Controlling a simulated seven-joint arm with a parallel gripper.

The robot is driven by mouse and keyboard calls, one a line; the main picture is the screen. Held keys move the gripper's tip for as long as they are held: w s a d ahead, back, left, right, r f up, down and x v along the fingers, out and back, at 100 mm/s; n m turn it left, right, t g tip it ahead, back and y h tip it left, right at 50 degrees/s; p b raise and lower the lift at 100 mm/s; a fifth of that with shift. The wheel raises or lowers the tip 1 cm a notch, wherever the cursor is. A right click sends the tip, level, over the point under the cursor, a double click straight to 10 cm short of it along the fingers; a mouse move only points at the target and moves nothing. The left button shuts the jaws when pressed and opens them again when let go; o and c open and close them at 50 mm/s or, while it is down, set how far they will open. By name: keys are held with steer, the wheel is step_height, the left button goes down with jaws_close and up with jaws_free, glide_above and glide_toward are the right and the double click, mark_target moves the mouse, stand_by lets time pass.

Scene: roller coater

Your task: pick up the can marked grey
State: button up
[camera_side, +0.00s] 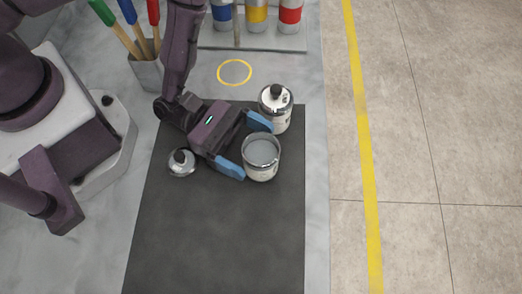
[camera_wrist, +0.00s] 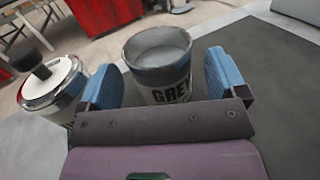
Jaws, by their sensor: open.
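The can marked grey (camera_side: 261,160) stands upright and open-topped on the dark mat (camera_side: 222,235), filled with grey paint. In the wrist view the can (camera_wrist: 160,62) shows part of the label "GREY" and sits between and just beyond my blue fingertips. My gripper (camera_side: 245,148) is open and low over the mat, its fingers on either side of the can's near side. In the wrist view my gripper (camera_wrist: 160,80) holds nothing. I cannot tell whether a finger touches the can.
A closed can with a black-knobbed lid (camera_side: 275,108) stands close behind the grey can, near one finger; it also shows in the wrist view (camera_wrist: 52,88). A loose knobbed lid (camera_side: 182,163) lies left of my gripper. A yellow ring (camera_side: 235,72), coloured cans (camera_side: 256,15) and a brush pot (camera_side: 147,72) are behind.

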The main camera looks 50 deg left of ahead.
steer(key=shift+x, duration=1.35)
steer(key=c, duration=1.1)
steer(key=shift+r, duration=0.2)
